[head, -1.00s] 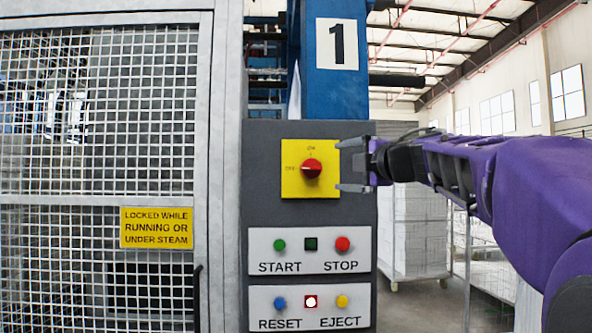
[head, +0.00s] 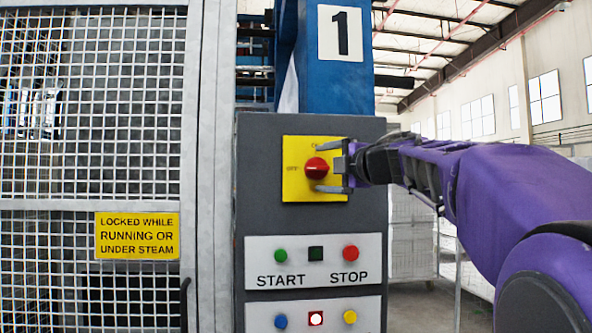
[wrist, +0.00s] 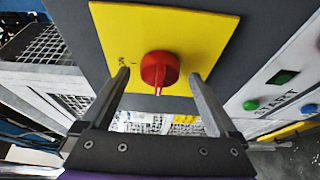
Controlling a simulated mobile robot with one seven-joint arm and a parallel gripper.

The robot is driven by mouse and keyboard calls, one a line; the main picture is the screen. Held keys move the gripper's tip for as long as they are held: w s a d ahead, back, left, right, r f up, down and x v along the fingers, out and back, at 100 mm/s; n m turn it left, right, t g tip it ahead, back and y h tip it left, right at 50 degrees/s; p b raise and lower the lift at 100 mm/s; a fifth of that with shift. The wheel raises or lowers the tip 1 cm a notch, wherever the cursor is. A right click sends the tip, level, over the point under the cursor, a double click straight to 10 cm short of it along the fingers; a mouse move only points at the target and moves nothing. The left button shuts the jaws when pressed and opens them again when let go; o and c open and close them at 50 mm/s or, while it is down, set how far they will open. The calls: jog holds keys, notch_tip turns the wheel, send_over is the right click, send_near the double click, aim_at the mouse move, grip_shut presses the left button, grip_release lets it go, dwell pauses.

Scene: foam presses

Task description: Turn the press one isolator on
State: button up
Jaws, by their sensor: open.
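The press one isolator is a red rotary knob (head: 316,168) on a yellow plate (head: 298,190) marked OFF and ON, on a dark grey panel under the number 1 sign (head: 341,33). In the head view the knob's pointer lies toward the OFF side. My gripper (head: 329,166) is open, with its fingers reaching over the plate's right part, one above and one below the knob's level. In the wrist view the red knob (wrist: 160,70) sits between and just beyond the two fingertips (wrist: 160,78). No contact shows.
A mesh guard door (head: 90,190) with a yellow LOCKED sign (head: 137,236) stands left. Open floor and stacked pale goods lie behind right.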

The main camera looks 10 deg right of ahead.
jog(key=shift+w+a, duration=0.2)
jog(key=shift+w, duration=0.25)
jog(key=c, duration=1.4)
